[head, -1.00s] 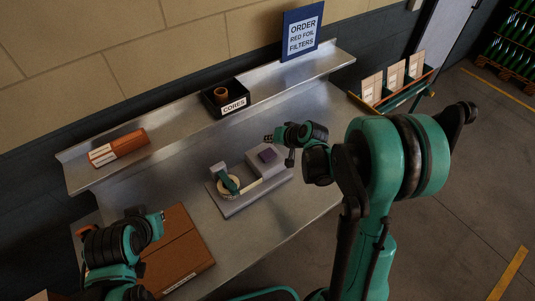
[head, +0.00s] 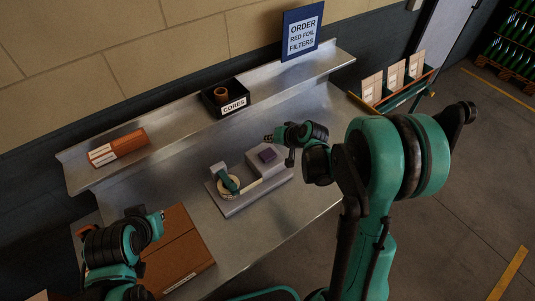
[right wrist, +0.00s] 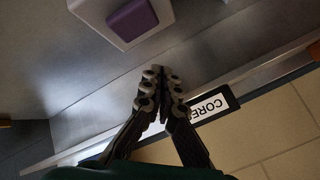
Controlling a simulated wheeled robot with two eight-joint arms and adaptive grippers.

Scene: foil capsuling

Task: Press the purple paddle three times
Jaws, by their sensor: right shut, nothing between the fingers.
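The purple paddle (head: 267,155) sits on top of the grey block at the right end of a small grey machine (head: 240,203) on the metal bench. It also shows at the top of the right wrist view (right wrist: 131,19). My right gripper (head: 269,138) is shut and empty, beside and behind the paddle, apart from it. In the right wrist view its closed fingertips (right wrist: 159,72) are just off the grey block's edge. My left gripper (head: 161,215) is at the lower left near a brown box; its finger opening is too small to judge.
A brown box (head: 184,262) lies on the bench at lower left. A raised shelf behind holds a black CORES bin (head: 225,100), orange boxes (head: 119,148) and a blue sign (head: 302,31).

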